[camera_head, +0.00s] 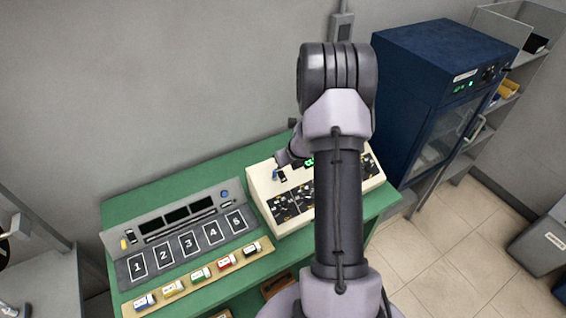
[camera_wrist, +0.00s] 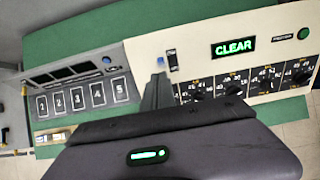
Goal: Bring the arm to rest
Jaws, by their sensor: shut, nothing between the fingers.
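My arm (camera_head: 338,200) stands upright in the middle of the head view and bends over at the top. My gripper (camera_head: 279,167) hangs close to the left part of a cream instrument box (camera_head: 258,190), near a blue button and a small black switch. In the wrist view the dark fingers of my gripper (camera_wrist: 158,92) are together with nothing between them. They appear just below the blue button (camera_wrist: 161,60) and the switch (camera_wrist: 172,61). Whether they touch the box cannot be told.
The green bench (camera_head: 130,205) also holds a grey panel (camera_head: 122,270) with slots numbered 1 to 5. A dark blue cabinet (camera_head: 415,70) stands right of the bench. Tiled floor (camera_head: 470,245) is open at right.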

